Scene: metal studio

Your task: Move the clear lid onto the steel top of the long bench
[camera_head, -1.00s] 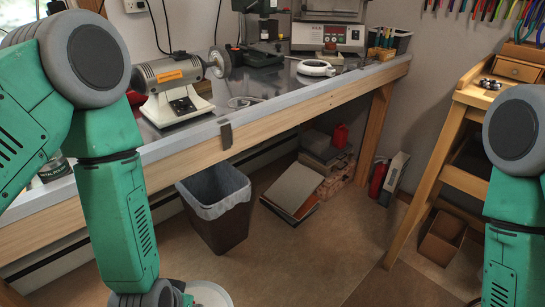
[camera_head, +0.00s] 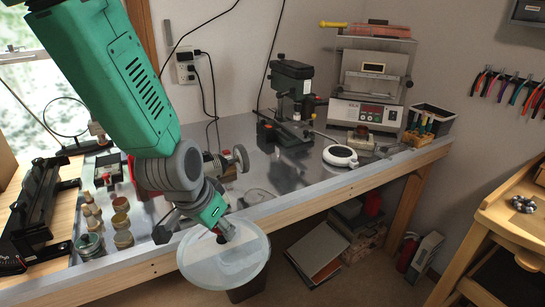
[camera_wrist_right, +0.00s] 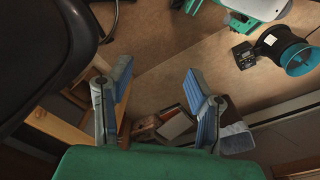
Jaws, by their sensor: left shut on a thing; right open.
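The clear lid (camera_head: 200,262) is a round, see-through disc in the head view. My left gripper (camera_head: 226,234) is shut on its upper part and holds it at the front edge of the long bench, overlapping the wooden front rail and the dark bin in the picture. I cannot tell its exact height over the bench. The steel top (camera_head: 305,180) of the long bench shows bare, shiny metal to the right of the gripper. My right gripper (camera_wrist_right: 158,75) shows in the right wrist view with its blue-padded fingers apart and nothing between them.
A polishing motor (camera_head: 222,168) stands behind my left gripper. A drill press (camera_head: 292,105), a white round device (camera_head: 340,156) and a furnace-like unit (camera_head: 370,90) occupy the back and right. Small jars (camera_head: 122,222) stand at left. A bin (camera_head: 248,288) is below the lid.

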